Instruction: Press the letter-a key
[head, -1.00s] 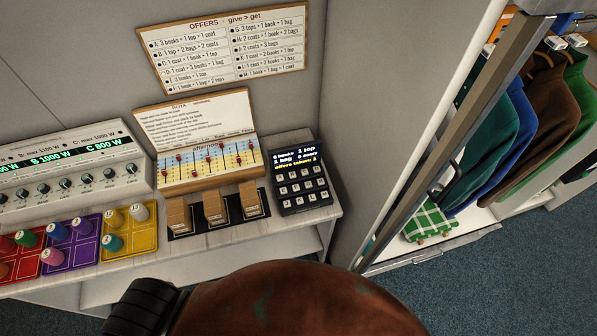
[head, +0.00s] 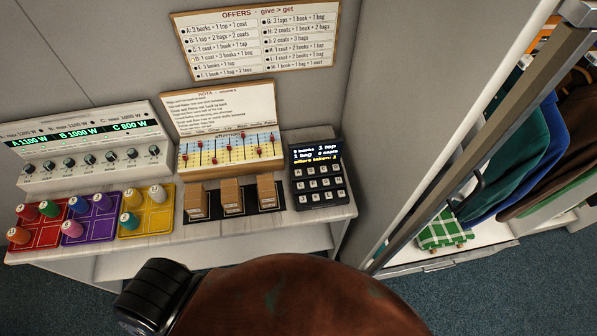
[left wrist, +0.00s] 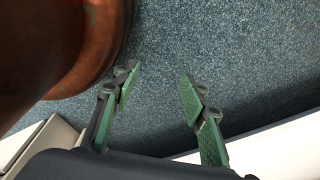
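A black keypad (head: 318,175) stands at the right end of the shelf in the head view. Below the screen are rows of dark keys with small pale letters; I cannot read which key is letter a. My left gripper (left wrist: 155,95) shows in the left wrist view with its green-padded fingers apart and nothing between them, above the blue carpet. It is away from the keypad. My right gripper is in no frame.
Left of the keypad on the shelf (head: 160,240) are wooden blocks on a black mat (head: 225,213), a slider board (head: 228,150), coloured trays with pegs (head: 145,222) and a power panel (head: 85,148). An offers board (head: 258,45) hangs above. A clothes rack (head: 540,130) stands right.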

